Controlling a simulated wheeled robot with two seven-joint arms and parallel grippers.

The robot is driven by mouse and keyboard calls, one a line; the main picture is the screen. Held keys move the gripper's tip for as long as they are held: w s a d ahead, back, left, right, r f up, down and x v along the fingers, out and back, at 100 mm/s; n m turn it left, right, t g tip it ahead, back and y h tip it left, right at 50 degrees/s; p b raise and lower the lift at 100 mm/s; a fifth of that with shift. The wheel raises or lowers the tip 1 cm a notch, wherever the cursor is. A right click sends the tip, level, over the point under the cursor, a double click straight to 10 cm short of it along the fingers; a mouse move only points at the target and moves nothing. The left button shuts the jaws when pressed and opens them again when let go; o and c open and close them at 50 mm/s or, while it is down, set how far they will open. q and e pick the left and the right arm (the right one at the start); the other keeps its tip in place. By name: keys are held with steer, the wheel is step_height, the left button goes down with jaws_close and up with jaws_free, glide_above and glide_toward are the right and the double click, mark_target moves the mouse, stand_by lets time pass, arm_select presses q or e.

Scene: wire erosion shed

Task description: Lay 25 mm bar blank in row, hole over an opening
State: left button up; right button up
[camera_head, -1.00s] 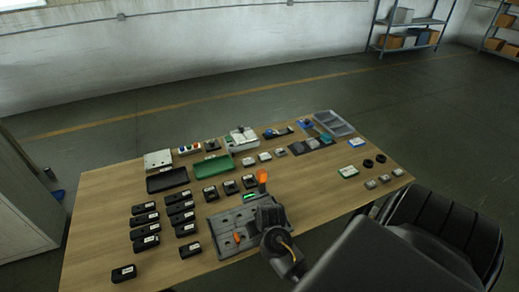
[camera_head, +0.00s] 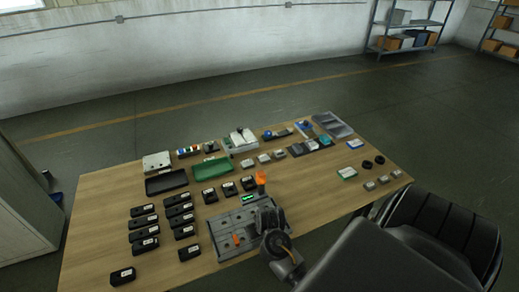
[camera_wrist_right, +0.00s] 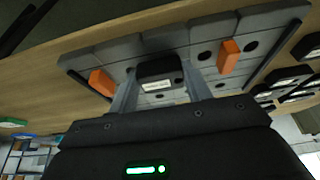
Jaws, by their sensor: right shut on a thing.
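My right gripper (camera_wrist_right: 160,75) is shut on a dark block with a white label (camera_wrist_right: 158,68), which looks like the bar blank; its label is too small to read. In the right wrist view the block is between the two fingers, in front of a grey row of bars (camera_wrist_right: 212,32) with round dark holes. I cannot tell whether the block touches the row. In the head view my right gripper (camera_head: 266,217) hides the block and covers the right part of the grey row (camera_head: 222,234). My left gripper is not in view.
Several black labelled blocks (camera_head: 145,232) lie to the left. Trays, a green tray (camera_head: 212,168) and small parts line the back.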

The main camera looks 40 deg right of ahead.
steer(key=shift+f, duration=0.2)
steer(key=o, duration=1.8)
steer(key=shift+o, duration=0.2)
step_height(320, 180, up, 7)
steer(key=p, duration=0.7)
steer(key=shift+p, duration=0.35)
